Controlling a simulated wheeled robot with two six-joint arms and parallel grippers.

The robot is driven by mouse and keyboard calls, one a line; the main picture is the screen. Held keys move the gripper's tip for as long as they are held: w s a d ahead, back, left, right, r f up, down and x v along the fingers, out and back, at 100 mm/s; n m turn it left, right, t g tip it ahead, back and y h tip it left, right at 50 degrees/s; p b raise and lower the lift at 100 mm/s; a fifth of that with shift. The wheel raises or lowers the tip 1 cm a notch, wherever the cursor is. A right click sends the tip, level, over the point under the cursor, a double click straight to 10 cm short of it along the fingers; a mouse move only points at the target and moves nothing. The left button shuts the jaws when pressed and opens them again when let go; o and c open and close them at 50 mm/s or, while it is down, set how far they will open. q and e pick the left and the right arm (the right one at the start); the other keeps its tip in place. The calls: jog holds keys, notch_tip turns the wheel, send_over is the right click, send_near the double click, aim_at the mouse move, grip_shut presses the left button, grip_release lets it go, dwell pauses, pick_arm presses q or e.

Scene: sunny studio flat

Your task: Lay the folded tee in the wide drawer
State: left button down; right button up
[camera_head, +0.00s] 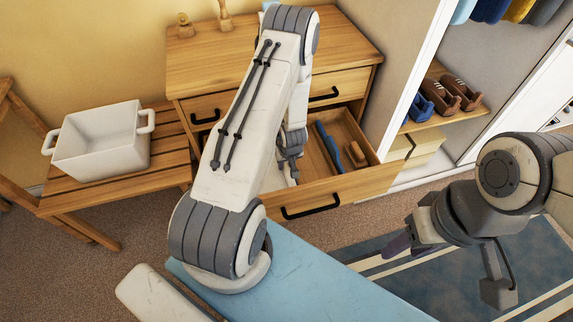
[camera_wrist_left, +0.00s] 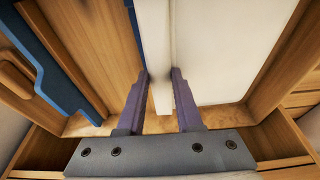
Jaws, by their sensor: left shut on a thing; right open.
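The wide drawer (camera_head: 345,187) stands pulled out from the wooden dresser. My left gripper (camera_head: 291,158) is down inside it, mostly hidden behind my left arm in the head view. In the left wrist view the purple fingers of that gripper (camera_wrist_left: 160,78) are shut on the edge of the white folded tee (camera_wrist_left: 155,40). The white cloth spreads to the right within the drawer's wooden walls. Whether all of it rests on the drawer floor cannot be told. My right gripper (camera_head: 402,243) is open and empty, over the rug, right of the drawer.
A blue item (camera_head: 330,148) and a small wooden item (camera_head: 356,154) lie in the drawer's right part. A white handled bin (camera_head: 100,145) sits on a wooden bench at left. Shoes (camera_head: 450,95) stand on the shelf at right. A blue padded surface (camera_head: 310,275) is in front.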

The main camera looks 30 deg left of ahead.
pick_arm(q)
jog(key=shift+f, duration=0.1)
jog(key=shift+f+b, duration=0.45)
jog(key=shift+f, duration=0.05)
jog(key=c, duration=0.6)
grip_release()
jog(key=shift+r, duration=0.2)
jog(key=p+v, duration=0.4)
jog(key=v, duration=0.8)
jog(key=shift+r, duration=0.4)
